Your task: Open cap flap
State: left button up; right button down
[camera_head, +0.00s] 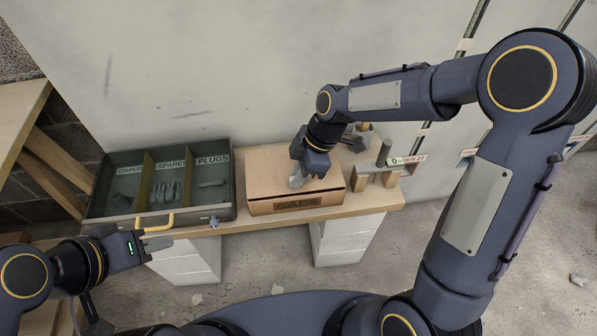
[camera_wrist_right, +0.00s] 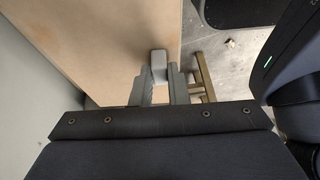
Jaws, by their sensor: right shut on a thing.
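A brown cardboard box (camera_head: 262,170) with a "CAPS" label on its front stands on the bench, and its top flap lies flat and closed. It fills the upper left of the right wrist view (camera_wrist_right: 110,40). A light grey tab (camera_wrist_right: 158,66) at the flap's edge sits between the fingers of my right gripper (camera_wrist_right: 160,88). In the head view my right gripper (camera_head: 297,180) points down at the box top, shut on this tab. My left gripper (camera_head: 158,243) hovers in front of the bench, left of the box; its finger gap is unclear.
A wooden stand with a grey post (camera_head: 384,153) is on the right. White block legs (camera_head: 345,238) carry the bench (camera_head: 385,198).

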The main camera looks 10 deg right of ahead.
jog(key=w+r+g+p, duration=0.1)
jog(key=p, duration=0.1)
jog(key=r+g+p, duration=0.1)
jog(key=r+p, duration=0.1)
jog(key=w+r+g+p, duration=0.1)
jog(key=g+p, duration=0.1)
jog(key=p, duration=0.1)
jog(key=shift+w+r+m, duration=0.25)
jog(key=shift+w+m, duration=0.1)
jog(key=shift+m, duration=0.05)
jog(key=shift+w+r+g+p, duration=0.3)
jog(key=shift+w+p, duration=0.1)
jog(key=shift+p, duration=0.1)
jog(key=shift+w+r, duration=0.3)
jog(key=shift+w, duration=0.2)
jog(key=c, duration=1.4)
grip_release()
jog(key=shift+w+f, duration=0.1)
jog(key=v, duration=0.8)
jog(key=shift+p, duration=0.45)
